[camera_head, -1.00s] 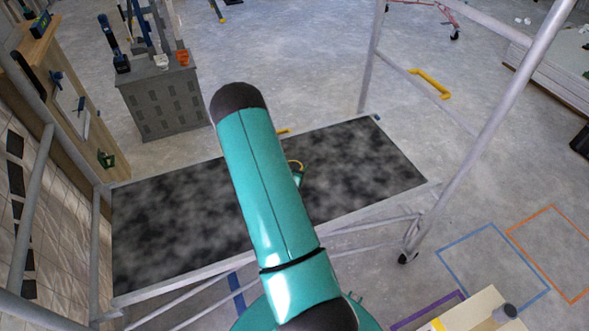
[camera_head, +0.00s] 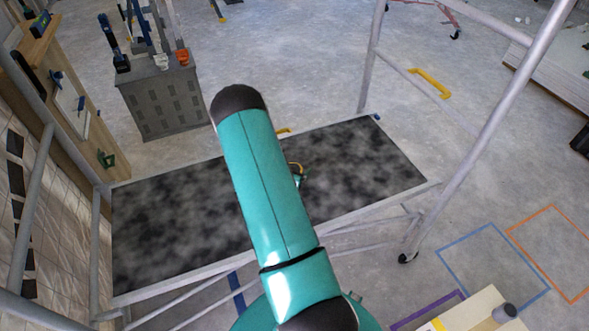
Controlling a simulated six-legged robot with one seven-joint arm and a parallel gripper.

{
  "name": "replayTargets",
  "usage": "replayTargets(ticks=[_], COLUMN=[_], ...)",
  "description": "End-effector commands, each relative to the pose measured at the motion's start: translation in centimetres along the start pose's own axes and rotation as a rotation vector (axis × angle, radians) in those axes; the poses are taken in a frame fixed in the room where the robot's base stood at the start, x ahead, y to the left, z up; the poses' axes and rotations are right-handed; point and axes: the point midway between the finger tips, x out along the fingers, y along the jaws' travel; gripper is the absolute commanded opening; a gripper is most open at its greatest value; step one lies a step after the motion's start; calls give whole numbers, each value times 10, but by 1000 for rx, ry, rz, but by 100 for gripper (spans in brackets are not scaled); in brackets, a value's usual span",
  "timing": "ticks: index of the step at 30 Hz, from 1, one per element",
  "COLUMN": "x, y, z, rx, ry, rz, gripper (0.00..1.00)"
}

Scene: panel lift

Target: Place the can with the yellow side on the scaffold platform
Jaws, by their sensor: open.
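The scaffold platform (camera_head: 375,165) is a mottled black and grey deck with a pale metal rim, running across the middle of the view. My teal arm link crosses in front of it and hides its centre. A small teal and yellow part shows at the link's right edge over the deck. My gripper's fingers are hidden behind the link. No can is seen on the visible parts of the deck. I cannot make out a can with a yellow side. A small grey cylinder (camera_head: 505,312) stands on a cream box at the bottom right.
Grey scaffold poles (camera_head: 497,110) rise around the platform. A grey cabinet (camera_head: 163,103) with tools and an orange cup (camera_head: 182,57) stands behind it. A wooden board (camera_head: 62,90) is at the left. The cream box (camera_head: 470,312) has a yellow patch. Floor at the right is mostly open.

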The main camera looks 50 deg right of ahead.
Motion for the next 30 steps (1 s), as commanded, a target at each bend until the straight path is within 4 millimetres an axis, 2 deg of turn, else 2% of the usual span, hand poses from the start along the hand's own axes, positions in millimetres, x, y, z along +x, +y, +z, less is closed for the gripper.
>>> replayTargets(ticks=[12,15,19,26,30], x=[-85,-101,-114,-117,-126], y=[-2,-1,-1,-2,-23], z=[0,1,1,0,-11], rx=[-2,-2,-2,1,22], ry=[-1,-2,-1,-4,-47], rz=[-4,-4,-2,-5,-55], gripper=[84,84,84,84,84])
